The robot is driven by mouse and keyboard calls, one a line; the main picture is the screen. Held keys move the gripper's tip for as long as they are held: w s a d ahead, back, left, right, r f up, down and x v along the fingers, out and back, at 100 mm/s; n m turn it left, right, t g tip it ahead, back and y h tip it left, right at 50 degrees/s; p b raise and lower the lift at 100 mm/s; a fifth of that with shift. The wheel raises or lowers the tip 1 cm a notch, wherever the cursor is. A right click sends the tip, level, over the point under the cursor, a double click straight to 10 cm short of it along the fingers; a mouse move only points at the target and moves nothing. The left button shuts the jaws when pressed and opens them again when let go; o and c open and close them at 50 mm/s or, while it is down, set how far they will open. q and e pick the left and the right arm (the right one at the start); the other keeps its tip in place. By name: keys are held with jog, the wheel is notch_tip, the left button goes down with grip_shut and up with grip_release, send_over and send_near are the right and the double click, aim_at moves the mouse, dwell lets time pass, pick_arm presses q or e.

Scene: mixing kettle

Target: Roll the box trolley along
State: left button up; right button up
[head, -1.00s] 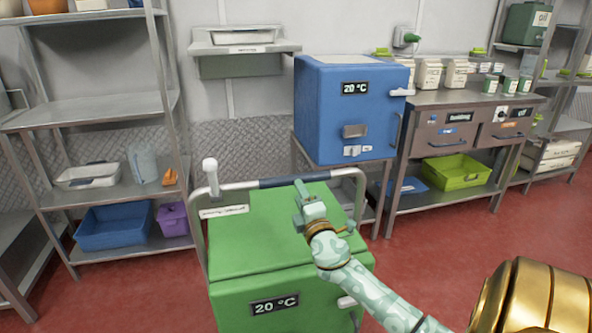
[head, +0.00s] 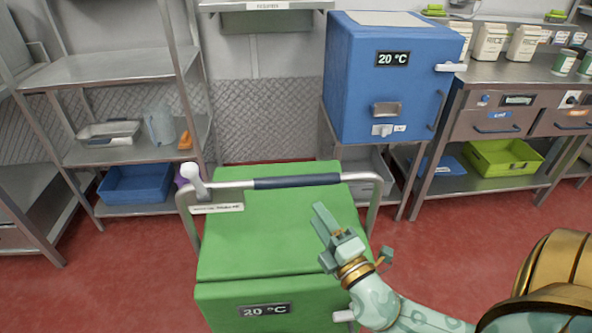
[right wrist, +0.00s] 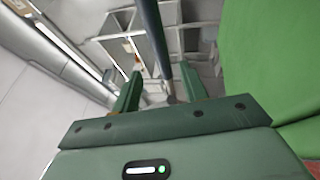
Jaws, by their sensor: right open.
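The box trolley (head: 265,235) is a green box marked "20 °C" on its front, standing on the red floor. Its grey tubular handle has a dark blue grip (head: 297,181) across the top and a white-knobbed lever at the left. My right gripper (head: 323,237) is open and empty over the right part of the green lid, just on the near side of the grip. In the right wrist view the blue grip (right wrist: 150,35) runs between the two open fingers, seemingly beyond their tips. My left gripper is not in view.
A blue box (head: 385,95) on a stand is behind the trolley at right, beside a steel bench (head: 500,75) with drawers and a lime-green crate (head: 500,158). A metal rack (head: 110,65) stands at left. Red floor (head: 430,240) is clear at right.

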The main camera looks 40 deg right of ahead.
jog(key=x, duration=1.3)
jog(key=shift+p, duration=0.3)
jog(key=shift+w, duration=0.1)
